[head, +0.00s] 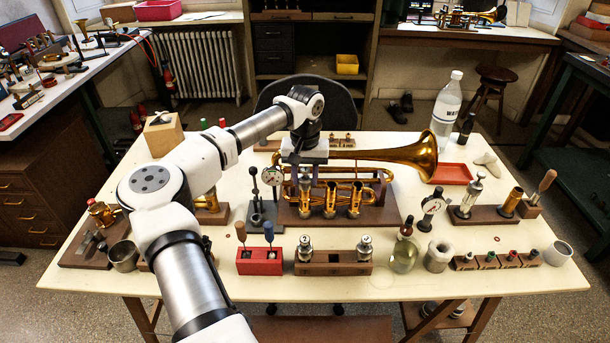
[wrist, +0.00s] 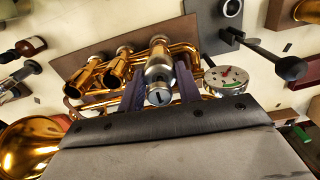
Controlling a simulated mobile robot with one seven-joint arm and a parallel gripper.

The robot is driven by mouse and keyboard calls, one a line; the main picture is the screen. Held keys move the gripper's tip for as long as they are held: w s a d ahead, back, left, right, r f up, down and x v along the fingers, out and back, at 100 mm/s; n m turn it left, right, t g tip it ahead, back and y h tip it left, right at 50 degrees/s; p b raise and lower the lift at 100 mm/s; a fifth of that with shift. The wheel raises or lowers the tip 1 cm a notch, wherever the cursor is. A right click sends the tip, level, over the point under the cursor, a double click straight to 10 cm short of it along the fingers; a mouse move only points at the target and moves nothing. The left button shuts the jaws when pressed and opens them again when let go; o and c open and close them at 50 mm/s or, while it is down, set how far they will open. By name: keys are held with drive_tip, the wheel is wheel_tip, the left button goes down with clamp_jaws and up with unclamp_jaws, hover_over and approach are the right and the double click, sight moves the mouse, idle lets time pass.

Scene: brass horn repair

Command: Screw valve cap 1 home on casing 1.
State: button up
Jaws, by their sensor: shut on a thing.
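The brass horn (head: 408,155) lies on a brown wooden board (head: 385,215) in the middle of the bench, its bell to the right. Its valve casings stand in a row; casing 1 (head: 305,203) is the leftmost in the head view. My gripper (head: 304,178) points down over casing 1. In the wrist view my gripper (wrist: 160,82) is shut on a silver cylindrical piece, valve cap 1 (wrist: 159,71), with a dark slot-like mark on its near end. The piece is in line with casing 1; whether its thread is seated is hidden. The other two casings (wrist: 118,66) look open-topped.
A dial gauge (head: 271,176) stands close left of casing 1, near my fingers in the wrist view. In front are a red block with drivers (head: 259,262) and a wooden block with two silver valves (head: 333,264). A glass jar (head: 403,257) stands to their right.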

drive_tip(key=m, duration=0.5)
drive_tip(key=o, duration=1.1)
drive_tip(key=shift+o, duration=0.2)
drive_tip(key=shift+r, duration=0.1)
